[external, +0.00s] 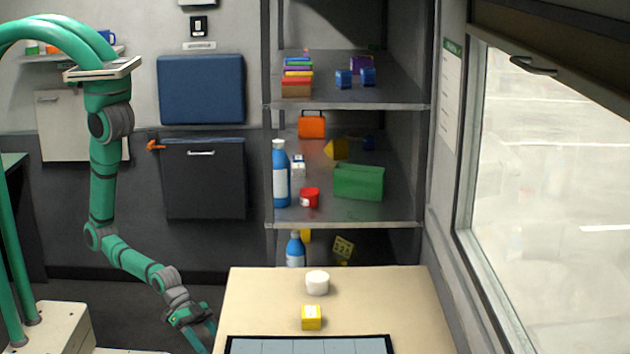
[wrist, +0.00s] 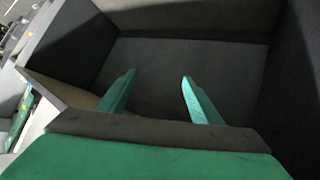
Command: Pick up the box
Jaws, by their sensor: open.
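A small yellow box (external: 312,317) with a pale label sits upright on the beige table (external: 260,300), just behind a dark-framed panel. A larger green box (external: 358,182) stands on the middle shelf; I cannot tell which box is meant. My gripper (external: 203,332) hangs low, left of the table and apart from both boxes. In the wrist view its two green fingers (wrist: 158,77) are spread with nothing between them. Neither box can be made out in the wrist view.
A white round container (external: 317,282) stands behind the yellow box. The dark-framed panel (external: 310,345) lies at the table's front. Shelves (external: 345,212) with bottles and toys rise behind. Dark grey surfaces (wrist: 190,60) surround the fingers in the wrist view. A window (external: 555,180) is at right.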

